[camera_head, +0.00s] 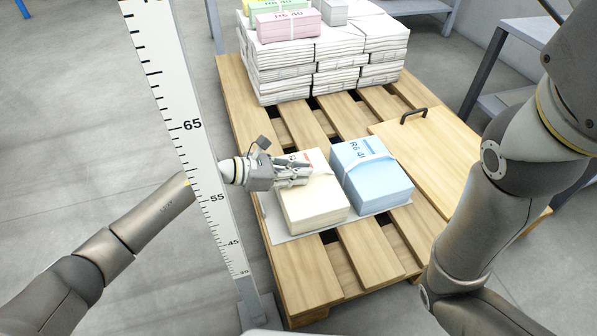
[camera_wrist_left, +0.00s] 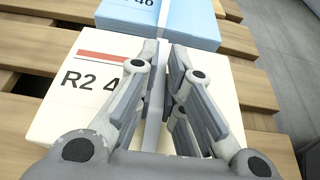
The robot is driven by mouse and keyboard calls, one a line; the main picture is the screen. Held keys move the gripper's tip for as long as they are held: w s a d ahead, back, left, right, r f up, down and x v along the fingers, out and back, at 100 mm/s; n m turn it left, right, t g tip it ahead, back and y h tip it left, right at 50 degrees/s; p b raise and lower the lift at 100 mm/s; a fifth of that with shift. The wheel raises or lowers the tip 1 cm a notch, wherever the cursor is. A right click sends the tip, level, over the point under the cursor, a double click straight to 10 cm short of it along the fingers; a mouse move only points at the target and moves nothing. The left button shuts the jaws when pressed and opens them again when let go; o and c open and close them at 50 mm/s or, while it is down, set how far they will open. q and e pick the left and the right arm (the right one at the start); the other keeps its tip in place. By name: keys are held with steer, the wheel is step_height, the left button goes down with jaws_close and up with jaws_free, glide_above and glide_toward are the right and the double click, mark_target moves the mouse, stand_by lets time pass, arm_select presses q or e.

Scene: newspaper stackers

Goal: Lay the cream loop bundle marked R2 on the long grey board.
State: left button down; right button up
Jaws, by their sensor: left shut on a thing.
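The cream bundle (camera_head: 318,207) marked R2 lies flat on the light grey board (camera_head: 271,226), beside the blue bundle (camera_head: 375,180). In the left wrist view, the cream bundle (camera_wrist_left: 70,110) shows its R2 print and red bar. My left gripper (camera_head: 304,174) comes in from the left over its top. Its fingers (camera_wrist_left: 165,75) are shut on the pale band loop that stands up from the bundle. The gripper hides part of the bundle's top. My right arm shows at the right, but its gripper is out of view.
The boards lie on a wooden pallet (camera_head: 325,270). A wooden panel with a dark handle (camera_head: 440,150) lies at the right. White paper stacks (camera_head: 325,60) stand at the back, with a pink bundle (camera_head: 288,25) on top. A ruler post (camera_head: 185,125) stands left of the pallet.

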arm_select(q)
steer(key=shift+w+r, duration=0.1)
steer(key=shift+r, duration=0.05)
steer(key=c, duration=1.5)
jaws_free()
steer(key=shift+c, duration=0.2)
steer(key=shift+o, duration=0.4)
steer(key=shift+s+a+f, duration=0.1)
steer(key=shift+s+f, duration=0.1)
steer(key=shift+f, duration=0.3)
steer(key=v, duration=1.2)
steer(key=shift+r, duration=0.35)
